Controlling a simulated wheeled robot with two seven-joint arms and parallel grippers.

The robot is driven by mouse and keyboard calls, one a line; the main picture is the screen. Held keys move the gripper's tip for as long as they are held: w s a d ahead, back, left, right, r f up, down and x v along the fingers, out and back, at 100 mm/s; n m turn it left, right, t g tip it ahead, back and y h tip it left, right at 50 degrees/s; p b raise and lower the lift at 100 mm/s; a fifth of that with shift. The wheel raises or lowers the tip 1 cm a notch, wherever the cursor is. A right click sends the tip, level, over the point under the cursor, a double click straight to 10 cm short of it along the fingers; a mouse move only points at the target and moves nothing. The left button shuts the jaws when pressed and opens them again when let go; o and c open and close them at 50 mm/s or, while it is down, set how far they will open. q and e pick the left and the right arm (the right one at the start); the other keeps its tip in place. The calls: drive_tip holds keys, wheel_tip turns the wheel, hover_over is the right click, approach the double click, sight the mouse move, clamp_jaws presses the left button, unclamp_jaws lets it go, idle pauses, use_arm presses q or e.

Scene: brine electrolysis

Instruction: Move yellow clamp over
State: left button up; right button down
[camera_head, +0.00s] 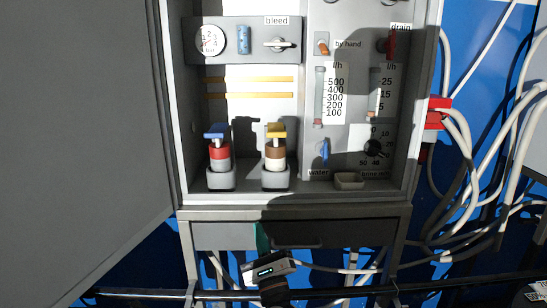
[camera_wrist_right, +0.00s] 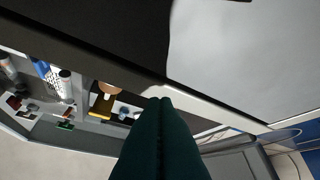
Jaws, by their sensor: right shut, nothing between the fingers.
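A yellow clamp-like piece (camera_head: 276,131) sits on top of a brown and white cylinder (camera_head: 275,155), which stands in a grey holder (camera_head: 275,180) at the lower middle of the cabinet. A yellow part (camera_wrist_right: 101,104) beside a brown one also shows at the left of the right wrist view; I cannot tell surely that it is the same piece. My right gripper (camera_head: 262,238), with dark green fingers, is below the cabinet floor, in front of the drawer and well below the clamp. Its fingers (camera_wrist_right: 165,101) are shut together and empty. My left gripper is not in view.
A blue-topped red and grey cylinder (camera_head: 218,152) stands left of the clamp. Two yellow strips (camera_head: 248,88) run across the back panel. A small tray (camera_head: 349,181), gauges and valves are at the right. The open door (camera_head: 80,130) fills the left; hoses (camera_head: 460,150) hang right.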

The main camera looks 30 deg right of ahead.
drive_tip(key=d+r+m+h, duration=0.1)
drive_tip(key=r+m+h, duration=0.1)
drive_tip(key=m, duration=0.1)
drive_tip(key=s+d+r+m+h, duration=0.1)
drive_tip(key=r+m+h, duration=0.1)
drive_tip(key=m+h, duration=0.1)
drive_tip(key=s+d+r+m+h, duration=0.1)
drive_tip(key=r+m+h, duration=0.1)
drive_tip(key=r+m, duration=0.1)
drive_tip(key=shift+s+d+m+g, duration=0.1)
drive_tip(key=shift+s+m+g, duration=0.05)
drive_tip(key=shift+m+g, duration=0.2)
drive_tip(key=h+p, duration=0.1)
drive_tip(key=p, duration=0.4)
approach(276, 128)
wheel_tip(276, 128, up, 3)
drive_tip(key=shift+r+m+p, duration=0.25)
drive_tip(key=shift+m+p, duration=0.2)
drive_tip(key=shift+p, duration=0.7)
drive_tip(key=shift+f, duration=0.1)
